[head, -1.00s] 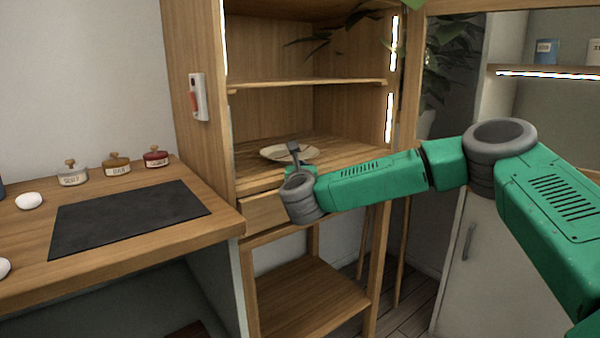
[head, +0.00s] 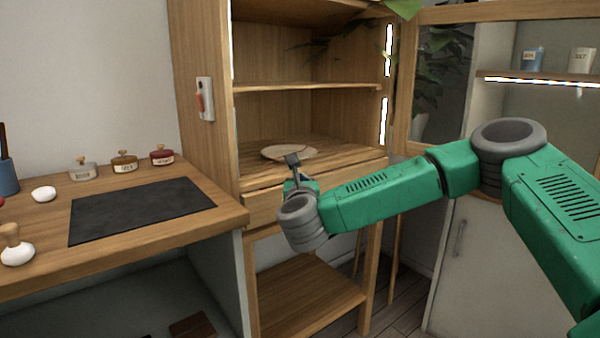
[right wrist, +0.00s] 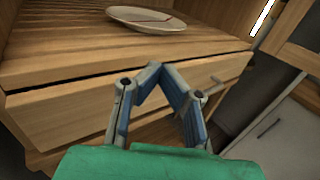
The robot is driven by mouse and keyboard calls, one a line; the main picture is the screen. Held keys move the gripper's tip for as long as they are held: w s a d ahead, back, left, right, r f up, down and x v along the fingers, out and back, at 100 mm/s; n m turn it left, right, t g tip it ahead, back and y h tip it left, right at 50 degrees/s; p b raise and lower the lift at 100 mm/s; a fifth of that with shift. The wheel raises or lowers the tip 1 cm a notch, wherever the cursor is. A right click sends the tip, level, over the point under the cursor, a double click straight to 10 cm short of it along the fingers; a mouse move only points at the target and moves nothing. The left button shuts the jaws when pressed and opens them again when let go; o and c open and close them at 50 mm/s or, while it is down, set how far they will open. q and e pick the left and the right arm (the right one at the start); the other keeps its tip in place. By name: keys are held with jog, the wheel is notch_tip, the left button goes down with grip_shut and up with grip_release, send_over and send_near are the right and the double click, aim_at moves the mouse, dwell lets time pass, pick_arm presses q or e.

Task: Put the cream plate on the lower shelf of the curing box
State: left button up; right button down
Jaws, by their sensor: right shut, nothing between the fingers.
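The cream plate (head: 275,152) lies flat on the lower shelf (head: 345,153) of the open wooden curing box (head: 190,60). In the right wrist view the plate (right wrist: 146,17) sits near the shelf's front, with a dark line across its face. My right gripper (head: 292,160) is in front of the shelf edge, covering part of the plate's near rim in the head view. In the wrist view its fingertips (right wrist: 155,68) meet; it is shut and empty, apart from the plate. My left gripper is not in view.
A drawer (right wrist: 120,105) sits below the shelf. The upper shelf (head: 310,86) is empty in the part I see. A glass-fronted door (head: 440,80) stands at right.

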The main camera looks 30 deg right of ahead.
jog(key=shift+v, duration=1.05)
jog(key=shift+f, duration=0.1)
